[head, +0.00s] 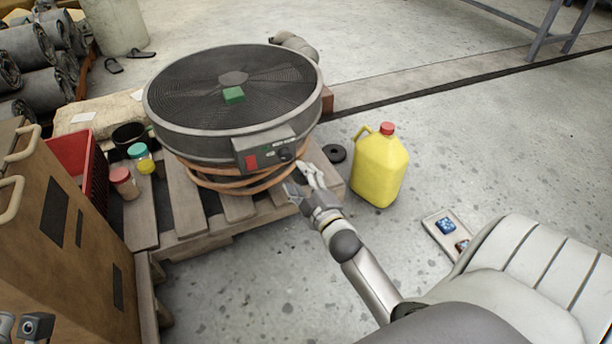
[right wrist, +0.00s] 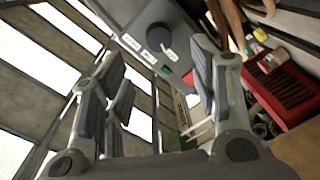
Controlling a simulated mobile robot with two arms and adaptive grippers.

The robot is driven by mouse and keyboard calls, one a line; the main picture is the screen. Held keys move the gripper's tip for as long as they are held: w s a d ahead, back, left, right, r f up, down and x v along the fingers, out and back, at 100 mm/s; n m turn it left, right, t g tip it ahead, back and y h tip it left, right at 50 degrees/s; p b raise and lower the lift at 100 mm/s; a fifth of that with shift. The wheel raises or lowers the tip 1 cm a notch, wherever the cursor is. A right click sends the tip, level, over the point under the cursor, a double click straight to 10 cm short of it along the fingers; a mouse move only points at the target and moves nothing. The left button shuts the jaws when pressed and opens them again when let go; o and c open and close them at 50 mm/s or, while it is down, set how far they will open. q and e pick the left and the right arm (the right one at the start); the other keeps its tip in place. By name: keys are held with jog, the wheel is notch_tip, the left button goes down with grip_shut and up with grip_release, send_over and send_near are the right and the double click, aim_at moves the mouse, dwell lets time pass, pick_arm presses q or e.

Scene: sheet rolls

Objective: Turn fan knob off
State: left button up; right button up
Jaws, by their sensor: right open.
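A large round grey fan (head: 232,80) lies on its back on coiled brown hose, its grille facing up. Its control box (head: 265,150) on the near side carries a red switch (head: 251,161) and a dark round knob (head: 285,154). In the right wrist view the knob (right wrist: 158,38) shows near the top, beside white labels and a green light. My right gripper (head: 306,180) is open and empty, just below and right of the knob, apart from it. Its spread fingers also show in the right wrist view (right wrist: 160,85). Grey parts of my left gripper (head: 28,326) show at the bottom left corner; its jaws are unclear.
The fan stands on a wooden pallet (head: 182,200). A yellow jug (head: 379,168) stands right of it, with a black ring (head: 334,153) nearby. A red crate (head: 82,165) and small jars are at left, by a brown cabinet (head: 75,250).

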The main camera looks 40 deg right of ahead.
jog(key=shift+s+a+r, duration=0.1)
jog(key=shift+s+a, duration=0.05)
jog(key=shift+s, duration=0.6)
jog(key=shift+s+a, duration=0.15)
jog(key=shift+s, duration=0.6)
